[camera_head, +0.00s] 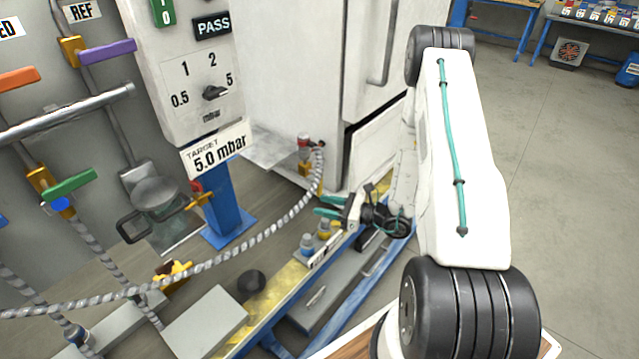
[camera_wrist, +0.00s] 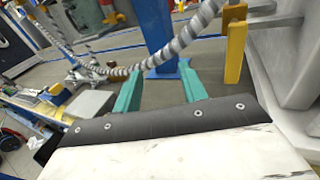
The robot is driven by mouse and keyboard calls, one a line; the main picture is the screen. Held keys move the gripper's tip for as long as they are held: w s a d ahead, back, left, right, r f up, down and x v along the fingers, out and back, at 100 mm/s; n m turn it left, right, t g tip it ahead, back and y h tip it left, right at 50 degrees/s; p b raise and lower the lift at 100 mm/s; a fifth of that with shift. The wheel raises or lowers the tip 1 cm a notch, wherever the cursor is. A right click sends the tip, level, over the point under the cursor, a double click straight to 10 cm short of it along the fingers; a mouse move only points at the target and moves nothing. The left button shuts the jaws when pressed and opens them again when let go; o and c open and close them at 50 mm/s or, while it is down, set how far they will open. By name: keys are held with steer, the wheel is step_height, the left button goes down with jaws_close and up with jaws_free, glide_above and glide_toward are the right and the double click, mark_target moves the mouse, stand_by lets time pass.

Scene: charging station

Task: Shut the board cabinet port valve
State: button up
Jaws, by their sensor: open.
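The white cabinet (camera_head: 290,75) has a port with a red part and a grey braided hose (camera_head: 255,240) at its lower front. A small yellow valve lever (camera_head: 305,169) hangs down below that port. In the wrist view the lever (camera_wrist: 236,52) is large, yellow and upright at the upper right, below an orange part; the hose (camera_wrist: 185,38) runs off to its left. My gripper (camera_head: 318,205) is open, with teal fingers, below and slightly right of the lever. In the wrist view the fingers (camera_wrist: 160,68) are empty and the lever is right of them, apart.
A blue post (camera_head: 228,198) carries the grey dial box with a 5.0 mbar target sign (camera_head: 217,148). Several coloured valve handles sit on the left wall. Small bottles (camera_head: 308,245) stand on the bench edge near my gripper. Open floor (camera_head: 570,200) lies to the right.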

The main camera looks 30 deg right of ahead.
mark_target(321, 184)
steer(key=w+d+f+m+t+h, duration=0.2)
steer(key=w+d+m+t+h, duration=0.25)
steer(key=d, duration=0.25)
steer(key=shift+n+g+h, duration=0.35)
steer(key=shift+g+h, duration=0.1)
steer(key=x, duration=0.7)
steer(key=shift+r, duration=0.2)
steer(key=shift+c, duration=0.3)
jaws_close()
